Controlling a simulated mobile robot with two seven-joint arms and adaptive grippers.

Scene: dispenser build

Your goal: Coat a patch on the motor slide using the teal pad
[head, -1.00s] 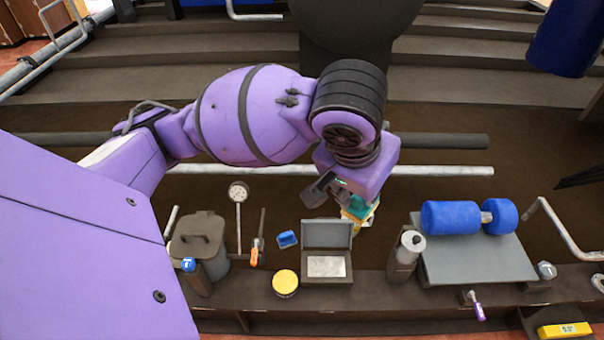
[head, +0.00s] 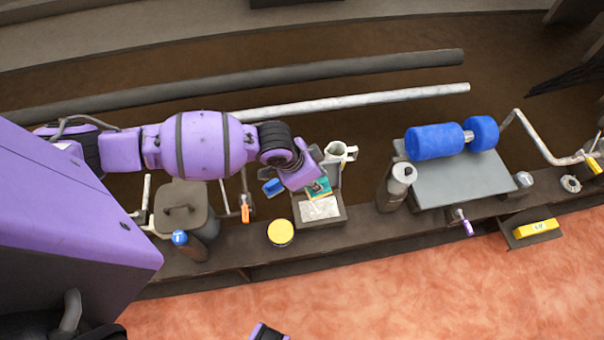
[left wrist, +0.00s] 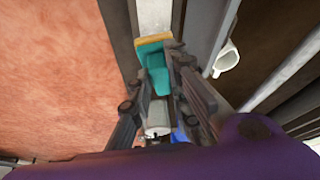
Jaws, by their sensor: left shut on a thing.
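The teal pad (head: 319,187), with a yellow underside, is held in my left gripper (head: 312,181) above the open dark box. In the left wrist view the teal pad (left wrist: 154,72) sits between the two fingers, its yellow edge at the far end. Whether the pad touches the pale plate (head: 318,209) in the box cannot be told. My right gripper is not in view.
A yellow-lidded jar (head: 280,233), a blue-topped bottle (head: 190,244) and a lidded grey bin (head: 182,208) stand left of the box. A white mug (head: 341,151) is behind it. A dark canister (head: 393,187) stands between box and slab.

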